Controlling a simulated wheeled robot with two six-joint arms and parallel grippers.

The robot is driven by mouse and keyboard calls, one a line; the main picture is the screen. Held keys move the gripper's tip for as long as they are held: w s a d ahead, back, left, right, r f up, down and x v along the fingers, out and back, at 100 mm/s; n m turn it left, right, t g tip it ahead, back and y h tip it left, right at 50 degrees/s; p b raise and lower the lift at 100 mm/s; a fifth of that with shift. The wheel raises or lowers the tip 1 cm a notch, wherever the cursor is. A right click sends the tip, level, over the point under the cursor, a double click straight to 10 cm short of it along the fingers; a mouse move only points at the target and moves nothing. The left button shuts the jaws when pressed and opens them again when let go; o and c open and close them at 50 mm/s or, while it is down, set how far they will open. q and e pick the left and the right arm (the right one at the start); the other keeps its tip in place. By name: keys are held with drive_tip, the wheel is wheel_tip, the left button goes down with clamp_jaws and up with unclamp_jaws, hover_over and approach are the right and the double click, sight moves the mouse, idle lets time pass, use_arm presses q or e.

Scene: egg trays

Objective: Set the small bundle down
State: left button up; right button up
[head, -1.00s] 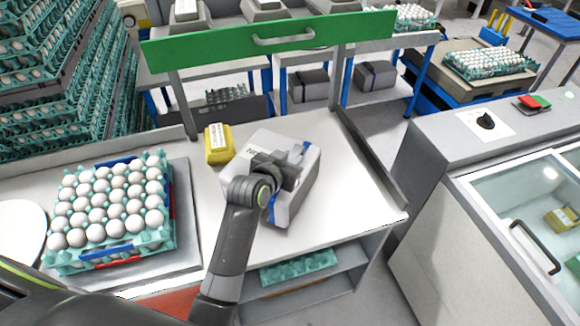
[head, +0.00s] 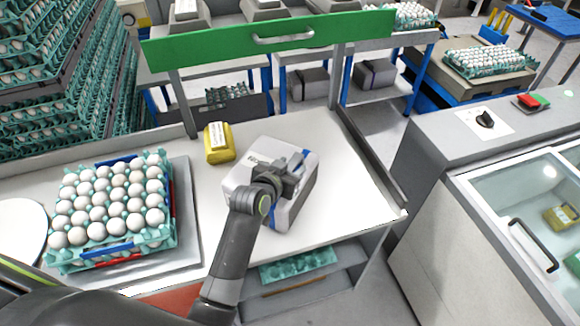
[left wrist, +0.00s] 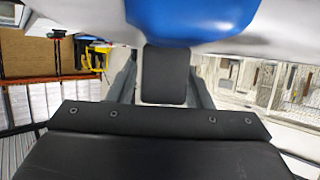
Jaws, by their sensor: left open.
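A white-and-grey bundle (head: 240,180) with dark lettering and a blue band is on the white worktop, right of the egg tray. My left gripper (head: 292,175) is over the bundle's top, with its jaws open. The gripper and wrist hide the middle of the bundle. In the left wrist view the bundle's pale surface and blue patch (left wrist: 190,18) fill the top edge, close beyond a dark finger (left wrist: 164,75). Whether the finger touches it I cannot tell. My right gripper is not in view.
A yellow package (head: 219,143) stands just behind and left of the bundle. A teal tray of white eggs (head: 110,262) is at the left. A raised dark edge (head: 375,165) bounds the worktop at the right. Bare worktop (head: 345,195) lies right of the bundle.

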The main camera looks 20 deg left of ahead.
use_arm(q)
drive_tip(key=shift+r, duration=0.1)
drive_tip(key=b+v, duration=0.1)
drive_tip(key=v, duration=1.1)
drive_tip(key=shift+b, duration=0.4)
